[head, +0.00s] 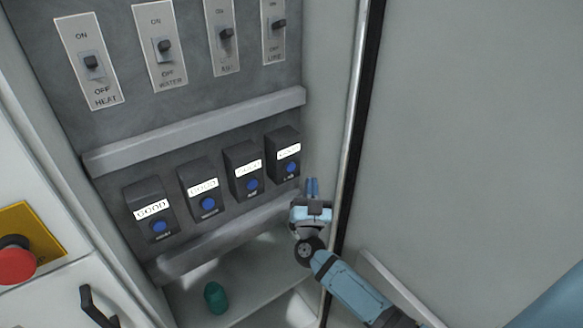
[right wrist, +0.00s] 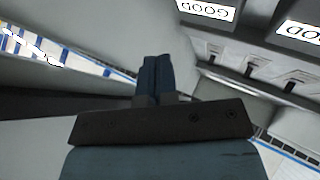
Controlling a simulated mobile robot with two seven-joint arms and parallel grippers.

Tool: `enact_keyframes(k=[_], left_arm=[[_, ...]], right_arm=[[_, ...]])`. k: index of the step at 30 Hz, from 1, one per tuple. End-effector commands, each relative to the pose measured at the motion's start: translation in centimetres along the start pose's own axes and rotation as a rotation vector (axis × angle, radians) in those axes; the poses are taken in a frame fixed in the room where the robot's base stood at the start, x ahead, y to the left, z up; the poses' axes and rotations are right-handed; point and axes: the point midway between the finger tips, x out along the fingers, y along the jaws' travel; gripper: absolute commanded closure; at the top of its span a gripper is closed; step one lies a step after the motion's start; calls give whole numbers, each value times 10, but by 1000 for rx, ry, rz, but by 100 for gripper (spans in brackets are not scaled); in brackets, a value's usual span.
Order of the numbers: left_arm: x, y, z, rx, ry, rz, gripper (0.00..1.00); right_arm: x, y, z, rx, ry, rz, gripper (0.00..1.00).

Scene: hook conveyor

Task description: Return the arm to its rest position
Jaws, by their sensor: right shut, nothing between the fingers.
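My right gripper (head: 312,187) is in the cabinet opening, just below and to the right of the rightmost dark box. Its blue fingers are together and hold nothing; they also show shut in the right wrist view (right wrist: 155,75). My right arm comes in from the lower right in the head view. The fingertips look apart from the boxes and from the door edge, though the exact gap is hard to tell. My left gripper is out of view.
Several switches, one labelled HEAT (head: 92,62), line the upper panel. Below a grey ledge (head: 200,130) sit dark boxes with blue buttons, one marked GOOD (head: 150,208). A green object (head: 215,297) lies on the cabinet floor. A red button (head: 15,264) is at left. The metal door edge (head: 352,120) runs beside my gripper.

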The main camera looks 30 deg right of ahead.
Motion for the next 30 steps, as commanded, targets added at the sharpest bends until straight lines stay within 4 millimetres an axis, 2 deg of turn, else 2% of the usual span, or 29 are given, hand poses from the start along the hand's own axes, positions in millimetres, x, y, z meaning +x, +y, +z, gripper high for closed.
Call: enact_keyframes(k=[11,12,14,17,19,22,24,27,30], left_arm=[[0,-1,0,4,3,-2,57],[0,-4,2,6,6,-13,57],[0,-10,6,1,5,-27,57],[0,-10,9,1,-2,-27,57],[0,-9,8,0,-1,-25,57],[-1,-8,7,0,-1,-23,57],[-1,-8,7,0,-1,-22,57],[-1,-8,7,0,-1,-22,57],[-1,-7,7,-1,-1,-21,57]], right_arm=[[0,0,0,0,0,0,100],[-2,-1,0,0,-3,-7,100],[-18,-8,3,6,-28,-80,100],[-62,-25,9,17,-112,-264,100],[-107,-38,16,19,-221,-423,100],[-181,-45,28,-3,-434,-618,100],[-231,-42,34,-36,-600,-708,100],[-290,-27,40,-98,-816,-769,100],[-330,-9,41,-160,-977,-777,100]])
